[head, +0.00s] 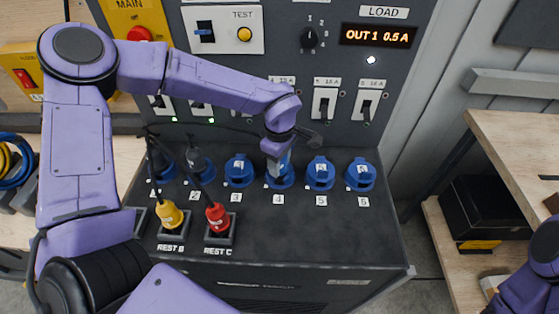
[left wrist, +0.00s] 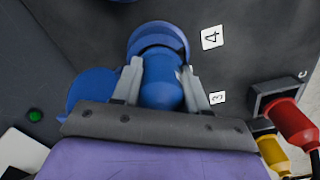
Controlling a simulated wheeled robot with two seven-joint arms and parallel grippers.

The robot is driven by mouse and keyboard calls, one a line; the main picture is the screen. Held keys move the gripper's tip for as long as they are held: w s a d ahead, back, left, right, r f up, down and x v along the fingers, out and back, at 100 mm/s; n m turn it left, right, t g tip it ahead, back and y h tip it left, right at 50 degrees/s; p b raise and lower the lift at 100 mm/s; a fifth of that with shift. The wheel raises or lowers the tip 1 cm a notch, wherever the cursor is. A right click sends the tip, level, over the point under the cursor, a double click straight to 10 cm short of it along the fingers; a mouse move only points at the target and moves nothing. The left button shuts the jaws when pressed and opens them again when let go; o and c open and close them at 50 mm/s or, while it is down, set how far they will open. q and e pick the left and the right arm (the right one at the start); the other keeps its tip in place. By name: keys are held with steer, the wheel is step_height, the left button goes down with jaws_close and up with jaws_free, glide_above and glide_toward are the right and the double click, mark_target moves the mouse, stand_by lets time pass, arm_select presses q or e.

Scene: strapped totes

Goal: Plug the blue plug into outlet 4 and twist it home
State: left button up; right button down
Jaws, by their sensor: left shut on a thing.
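My left gripper (head: 278,165) is over outlet 4 (head: 279,183), the blue socket behind the label 4. In the left wrist view its two grey fingers (left wrist: 160,85) are shut on the blue plug (left wrist: 161,90), one finger on each side. The plug's far end meets the blue outlet ring (left wrist: 157,38) beside the label 4 (left wrist: 212,37). How deep it sits and how far it is turned cannot be told. In the head view the gripper mostly hides the plug. A purple part of my right arm shows at the lower right; the right gripper is out of view.
Blue outlets 3 (head: 239,171), 5 (head: 320,174) and 6 (head: 360,175) stand close by with lids. Yellow (head: 170,215) and red (head: 217,217) plugs sit in rests B and C, their dark cables crossing at left. The LOAD display (head: 378,35) reads OUT 1 0.5 A.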

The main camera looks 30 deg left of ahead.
arm_select(q)
steer(key=shift+r+m+p, duration=0.1)
steer(key=shift+m+p, duration=0.5)
steer(key=shift+p, duration=0.5)
steer(key=shift+c, duration=0.6)
steer(key=shift+m+p, duration=0.6)
steer(key=shift+p, duration=0.3)
jaws_close()
steer(key=shift+m+p, duration=0.8)
steer(key=shift+p, duration=0.2)
steer(key=shift+f+m, duration=0.2)
steer(key=shift+m, duration=0.7)
